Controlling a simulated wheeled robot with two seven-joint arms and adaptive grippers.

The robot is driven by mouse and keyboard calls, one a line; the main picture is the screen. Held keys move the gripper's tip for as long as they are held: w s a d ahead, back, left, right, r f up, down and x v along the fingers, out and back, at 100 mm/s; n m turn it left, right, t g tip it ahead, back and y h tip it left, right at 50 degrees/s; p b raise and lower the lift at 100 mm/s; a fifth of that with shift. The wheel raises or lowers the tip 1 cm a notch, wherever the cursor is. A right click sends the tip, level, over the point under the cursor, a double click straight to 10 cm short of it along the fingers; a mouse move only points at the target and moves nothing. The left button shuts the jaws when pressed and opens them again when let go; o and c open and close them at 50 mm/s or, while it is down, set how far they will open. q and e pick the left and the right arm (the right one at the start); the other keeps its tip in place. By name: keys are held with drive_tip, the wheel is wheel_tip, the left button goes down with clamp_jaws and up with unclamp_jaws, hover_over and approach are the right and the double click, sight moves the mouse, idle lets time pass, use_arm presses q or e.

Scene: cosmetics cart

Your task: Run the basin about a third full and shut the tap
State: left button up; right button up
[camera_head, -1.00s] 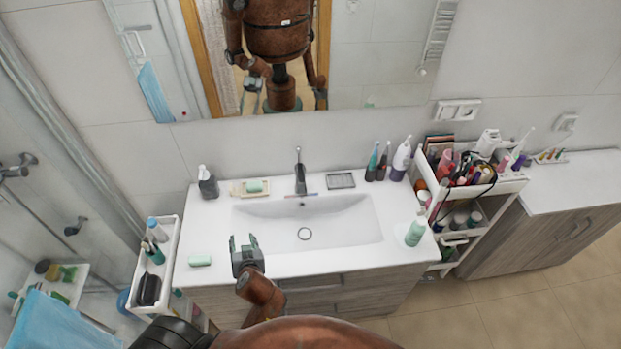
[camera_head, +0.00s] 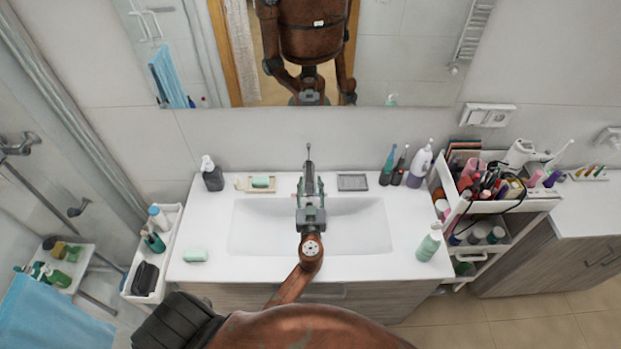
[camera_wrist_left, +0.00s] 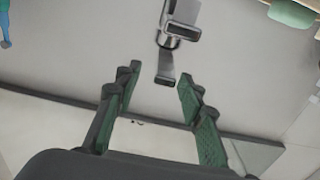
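The grey tap (camera_head: 308,151) stands at the back middle of the white basin (camera_head: 365,228). Its lower part is hidden behind my left gripper (camera_head: 311,184), which reaches over the basin toward the tap. In the left wrist view the fingers of my left gripper (camera_wrist_left: 158,78) are open, with the tap (camera_wrist_left: 181,22) ahead and its lever end showing between the fingertips, apparently untouched. No water or stream can be made out; my gripper and arm cover the drain and the middle of the basin. My right gripper is not in view.
A soap dish (camera_head: 257,184) and dark dispenser (camera_head: 212,174) stand left of the tap. A grey tray (camera_head: 352,182) and several bottles stand right. A pale green bottle (camera_head: 429,243) is at the right front, a green soap bar (camera_head: 195,255) at the left front.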

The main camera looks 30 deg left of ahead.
sight(309, 172)
use_arm(q)
drive_tip(key=shift+x, duration=1.1)
drive_tip(key=shift+a+f, duration=0.2)
drive_tip(key=shift+a, duration=0.15)
drive_tip(key=shift+d, duration=0.1)
drive_tip(key=shift+s+d+r, duration=0.1)
drive_tip(key=shift+d, duration=0.05)
drive_tip(key=c, duration=1)
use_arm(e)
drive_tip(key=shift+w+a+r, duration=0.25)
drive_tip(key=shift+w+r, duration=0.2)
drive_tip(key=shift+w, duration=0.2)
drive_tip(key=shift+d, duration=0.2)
